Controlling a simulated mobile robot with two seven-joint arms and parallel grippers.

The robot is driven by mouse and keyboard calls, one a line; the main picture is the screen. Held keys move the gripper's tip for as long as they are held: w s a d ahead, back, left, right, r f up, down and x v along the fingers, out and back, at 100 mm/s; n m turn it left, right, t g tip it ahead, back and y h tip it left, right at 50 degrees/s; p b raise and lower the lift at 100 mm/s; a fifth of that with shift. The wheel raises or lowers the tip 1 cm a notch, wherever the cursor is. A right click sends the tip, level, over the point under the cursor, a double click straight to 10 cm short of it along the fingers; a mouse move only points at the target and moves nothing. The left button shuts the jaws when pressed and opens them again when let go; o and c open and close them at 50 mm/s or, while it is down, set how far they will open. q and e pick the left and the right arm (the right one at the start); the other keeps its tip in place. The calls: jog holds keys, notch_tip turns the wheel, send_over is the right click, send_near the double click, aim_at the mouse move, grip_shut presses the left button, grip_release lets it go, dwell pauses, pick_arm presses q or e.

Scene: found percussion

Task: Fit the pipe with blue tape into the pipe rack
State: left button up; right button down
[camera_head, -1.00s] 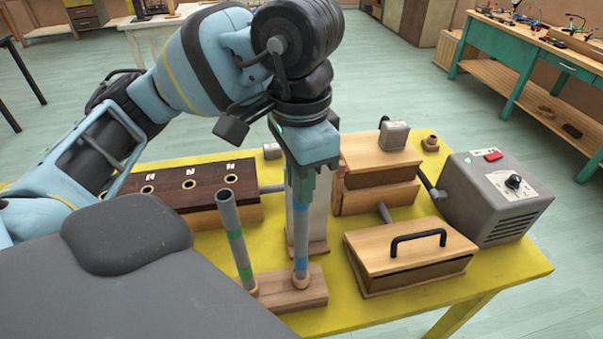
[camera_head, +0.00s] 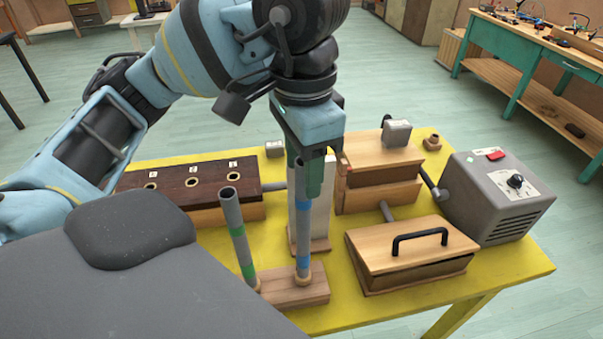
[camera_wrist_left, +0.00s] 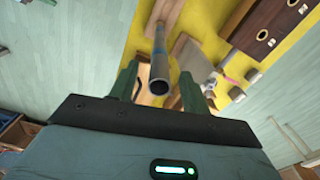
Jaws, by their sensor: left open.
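The grey pipe with blue tape (camera_head: 303,264) stands upright in a light wooden holder (camera_head: 316,293). In the left wrist view, the pipe's open end (camera_wrist_left: 159,86) shows between the two green fingers of the left gripper (camera_wrist_left: 163,88); I see no clear contact. The pipe rack (camera_head: 192,190), a dark board with several ringed holes and small white labels on a wooden base, lies behind and to the left. My right gripper is not in view.
A grey pipe with green tape (camera_head: 237,240) stands close left in the same holder. A pale upright block (camera_head: 318,215) is just behind the gripper. A handled wooden box (camera_head: 410,255) and a grey machine (camera_head: 495,200) stand right. Yellow tabletop is bare at the front right.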

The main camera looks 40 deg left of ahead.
pick_arm(q)
notch_tip(320, 180, up, 5)
jog(key=shift+r+p, duration=0.15)
jog(key=shift+p, duration=0.2)
jog(key=shift+s, duration=0.1)
dwell(0.6)
